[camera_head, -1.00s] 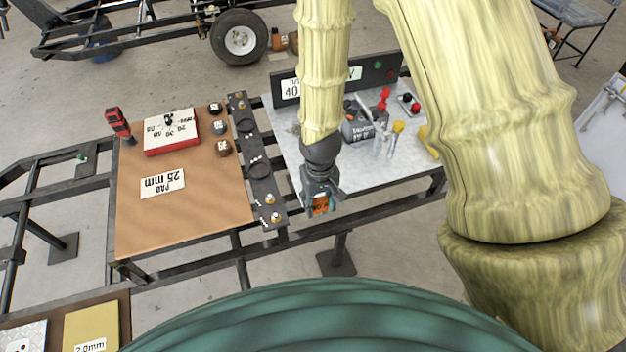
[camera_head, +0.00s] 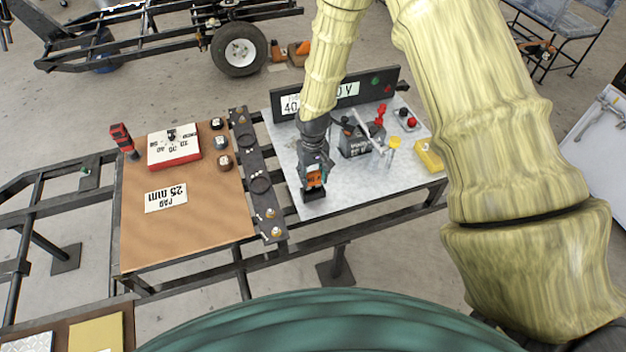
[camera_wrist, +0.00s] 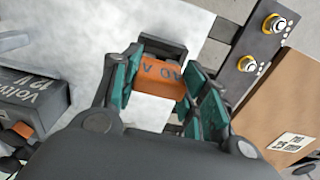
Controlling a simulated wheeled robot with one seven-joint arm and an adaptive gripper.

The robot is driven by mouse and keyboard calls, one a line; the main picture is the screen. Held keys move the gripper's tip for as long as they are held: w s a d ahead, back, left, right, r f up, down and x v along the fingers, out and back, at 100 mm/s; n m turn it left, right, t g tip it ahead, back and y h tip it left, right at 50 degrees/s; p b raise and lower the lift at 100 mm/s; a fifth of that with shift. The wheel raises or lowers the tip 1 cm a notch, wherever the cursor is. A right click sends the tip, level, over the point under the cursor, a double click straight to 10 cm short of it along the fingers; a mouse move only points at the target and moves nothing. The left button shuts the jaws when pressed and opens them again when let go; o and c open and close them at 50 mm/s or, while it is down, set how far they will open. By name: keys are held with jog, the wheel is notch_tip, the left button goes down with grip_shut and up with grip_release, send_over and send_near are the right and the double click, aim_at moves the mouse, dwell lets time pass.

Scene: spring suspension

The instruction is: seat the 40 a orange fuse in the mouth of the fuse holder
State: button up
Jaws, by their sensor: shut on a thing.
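My gripper (camera_head: 314,168) points down over the front left part of the pale metal sheet, its teal-padded fingers shut on the orange fuse (camera_head: 314,180). A small black block (camera_head: 314,195), which looks like the fuse holder, stands directly below the fuse. Its dark edge also shows just beyond the fuse in the wrist view (camera_wrist: 164,46). The mouth is hidden, and I cannot tell whether the fuse touches or enters it.
A dark battery (camera_head: 354,143) labelled 12 V stands right of my gripper, with cables and a yellow item (camera_head: 428,155) farther right. A black sign panel (camera_head: 380,82) runs behind. A dark rail (camera_head: 256,160) with bolts lies to the left, beside a brown board (camera_head: 200,230).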

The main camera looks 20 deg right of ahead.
aim_at(313, 184)
jog(key=shift+f+p, duration=0.6)
jog(key=shift+f, duration=1.15)
jog(key=shift+f, duration=0.1)
jog(key=o, duration=0.9)
jog(key=shift+r+b, duration=1.4)
jog(key=shift+r, duration=4.7)
